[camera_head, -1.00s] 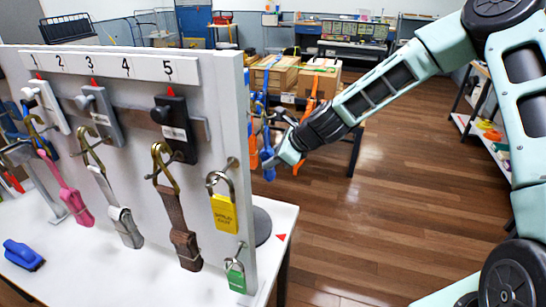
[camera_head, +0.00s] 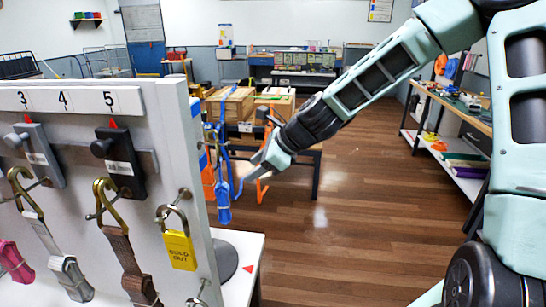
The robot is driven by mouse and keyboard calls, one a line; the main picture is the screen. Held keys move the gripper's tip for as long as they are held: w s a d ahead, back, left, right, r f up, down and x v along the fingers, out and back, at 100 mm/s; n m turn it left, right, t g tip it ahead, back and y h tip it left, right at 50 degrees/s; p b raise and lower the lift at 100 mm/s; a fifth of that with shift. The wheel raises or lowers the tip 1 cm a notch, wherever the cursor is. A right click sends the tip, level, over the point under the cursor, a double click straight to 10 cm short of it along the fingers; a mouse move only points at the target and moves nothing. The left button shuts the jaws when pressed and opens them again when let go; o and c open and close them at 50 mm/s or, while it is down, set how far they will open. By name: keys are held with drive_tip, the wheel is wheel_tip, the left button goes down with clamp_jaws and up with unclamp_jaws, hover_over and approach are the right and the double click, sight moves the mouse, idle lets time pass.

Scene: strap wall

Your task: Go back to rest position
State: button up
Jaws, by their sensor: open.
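My gripper (camera_head: 258,163) is at the end of my raised arm, to the right of the strap wall. Its jaws are open, and I see nothing held between them. The white strap wall (camera_head: 172,90) stands at the left, with numbers 3, 4 and 5 in view along its top. A brown strap (camera_head: 122,250), a grey strap (camera_head: 45,235) and a pink strap (camera_head: 14,262) hang from hooks on it. A yellow padlock (camera_head: 179,249) hangs near its right edge. A blue strap (camera_head: 223,200) hangs beyond that edge, close to my gripper in the picture.
Cardboard boxes (camera_head: 232,103) stand on a table behind my gripper. The white table (camera_head: 243,243) under the wall has its right corner showing. A shelf unit (camera_head: 450,165) stands at the right. The wooden floor (camera_head: 370,210) between is clear.

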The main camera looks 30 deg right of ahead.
drive_tip(key=v, duration=0.6)
drive_tip(key=shift+r, duration=0.15)
drive_tip(key=shift+s+d, duration=0.1)
drive_tip(key=shift+s, duration=0.05)
drive_tip(key=s+a+f+n+g+h+b, duration=0.2)
drive_tip(key=s+a+f+n+g, duration=0.45)
drive_tip(key=s+a+n, duration=0.75)
drive_tip(key=s+f+n+h+b, duration=0.2)
drive_tip(key=s+n+h, duration=0.1)
drive_tip(key=s+n, duration=1.2)
drive_tip(key=n, duration=0.3)
drive_tip(key=shift+d, duration=0.35)
